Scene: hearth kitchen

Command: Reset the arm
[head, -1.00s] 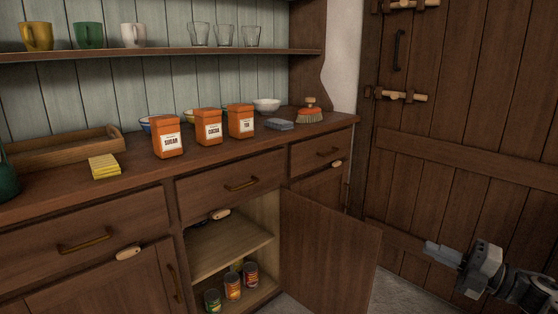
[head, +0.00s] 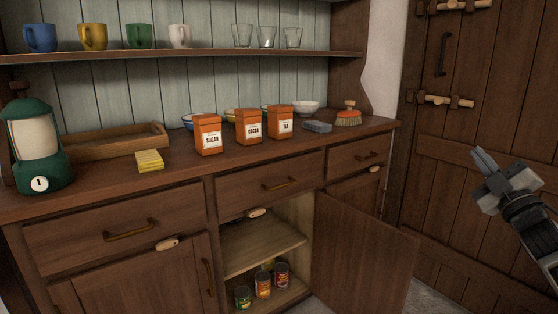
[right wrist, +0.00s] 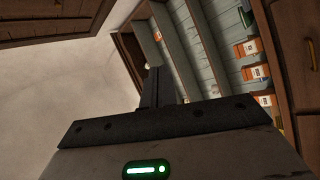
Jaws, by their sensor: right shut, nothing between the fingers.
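My right gripper (head: 482,158) is at the right of the head view, in front of the plank door and to the right of the dresser. Its fingers are together, point up and to the left, and hold nothing. In the right wrist view the shut fingers (right wrist: 154,88) stand up at the middle, with pale wall to their left and the tilted dresser to their right. The gripper touches nothing that I can see. My left gripper is not in view.
The open cupboard door (head: 362,255) juts out from the dresser, left of my right gripper. Several mugs (head: 93,37) line the shelf. The plank door (head: 455,130) is behind the gripper.

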